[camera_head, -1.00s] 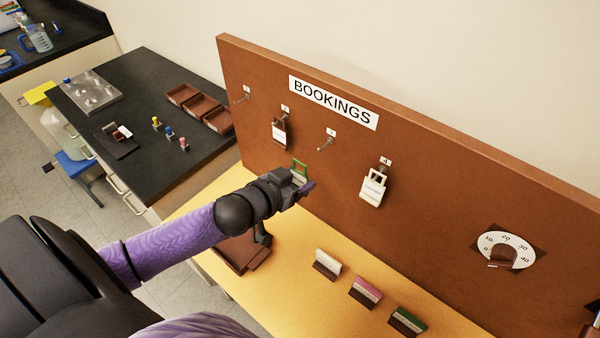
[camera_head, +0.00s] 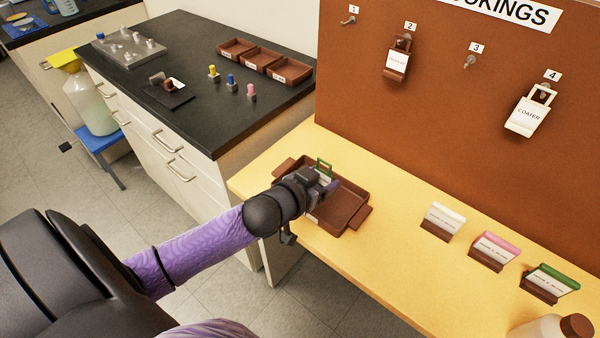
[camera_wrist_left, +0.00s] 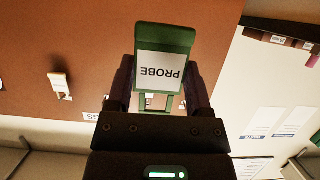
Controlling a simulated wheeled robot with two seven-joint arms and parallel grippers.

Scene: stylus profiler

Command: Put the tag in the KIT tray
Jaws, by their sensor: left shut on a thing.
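A green tag (camera_wrist_left: 163,72) with a white label reading PROBE is held between the fingers of my left gripper (camera_wrist_left: 158,95). In the head view the tag (camera_head: 324,168) shows as a green loop just beyond the left gripper (camera_head: 322,186). The gripper is shut on it, above a brown tray (camera_head: 352,220) with side handles on the yellow bench. The arm hides part of the tray, and no KIT lettering is visible on it. I cannot tell the tag's height above the tray. My right gripper is not in view.
The brown board (camera_head: 440,110) behind holds numbered hooks, with a brown tag (camera_head: 397,62) on 2 and a white COATER tag (camera_head: 529,113) on 4. White, pink and green card holders stand right of the tray. A black counter (camera_head: 190,100) with small trays is at left.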

